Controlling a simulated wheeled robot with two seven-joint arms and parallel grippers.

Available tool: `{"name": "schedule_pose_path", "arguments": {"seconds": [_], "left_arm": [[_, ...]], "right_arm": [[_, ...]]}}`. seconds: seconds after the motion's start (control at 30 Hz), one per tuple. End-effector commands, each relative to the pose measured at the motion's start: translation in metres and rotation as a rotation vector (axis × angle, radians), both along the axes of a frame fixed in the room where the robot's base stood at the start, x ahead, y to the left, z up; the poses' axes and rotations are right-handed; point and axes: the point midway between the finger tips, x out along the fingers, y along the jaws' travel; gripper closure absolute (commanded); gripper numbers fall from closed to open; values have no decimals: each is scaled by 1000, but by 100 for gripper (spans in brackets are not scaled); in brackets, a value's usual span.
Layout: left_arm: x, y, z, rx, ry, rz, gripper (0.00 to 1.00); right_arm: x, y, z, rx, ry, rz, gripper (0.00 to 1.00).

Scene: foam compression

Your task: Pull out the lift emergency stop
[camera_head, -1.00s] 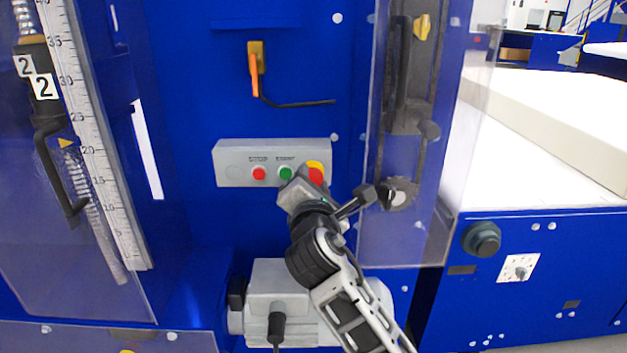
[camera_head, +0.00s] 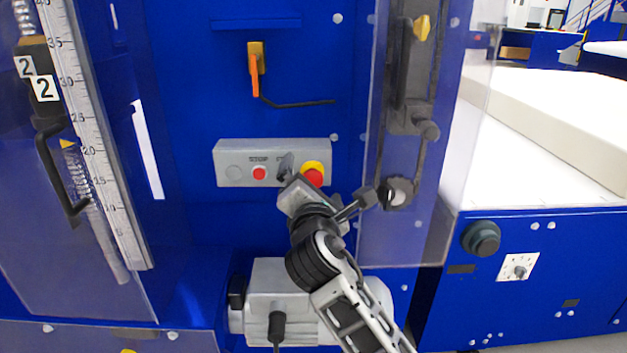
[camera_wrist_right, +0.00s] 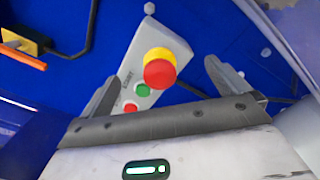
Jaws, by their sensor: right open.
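The emergency stop (camera_head: 313,174) is a red mushroom button on a yellow collar at the right end of a grey control box (camera_head: 236,150). It also shows in the right wrist view (camera_wrist_right: 159,73), standing out from the box. My right gripper (camera_head: 289,167) is open in front of the box, one finger hiding the green button in the head view. In the right wrist view its fingers (camera_wrist_right: 166,88) are spread wide, with the emergency stop between and beyond them. Nothing is held, and I cannot tell whether a finger touches it. My left gripper is not in view.
A red button (camera_head: 259,173) sits left on the box, and the green button (camera_wrist_right: 142,90) shows in the wrist view. An orange-handled switch (camera_head: 254,72) is above. A clear guard (camera_head: 420,235) stands close on the right, and a grey motor (camera_head: 262,284) is below.

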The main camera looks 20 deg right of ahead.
Motion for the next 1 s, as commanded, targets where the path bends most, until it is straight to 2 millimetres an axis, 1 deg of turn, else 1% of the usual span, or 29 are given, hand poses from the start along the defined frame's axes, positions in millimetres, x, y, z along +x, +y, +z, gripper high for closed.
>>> {"name": "schedule_pose_path", "arguments": {"seconds": [0.27,0.53,1.0], "left_arm": [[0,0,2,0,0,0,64],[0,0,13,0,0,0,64],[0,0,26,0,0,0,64]], "right_arm": [[-3,1,1,-1,0,0,0],[-23,7,2,-1,2,0,0],[-59,17,1,0,1,1,0]]}}
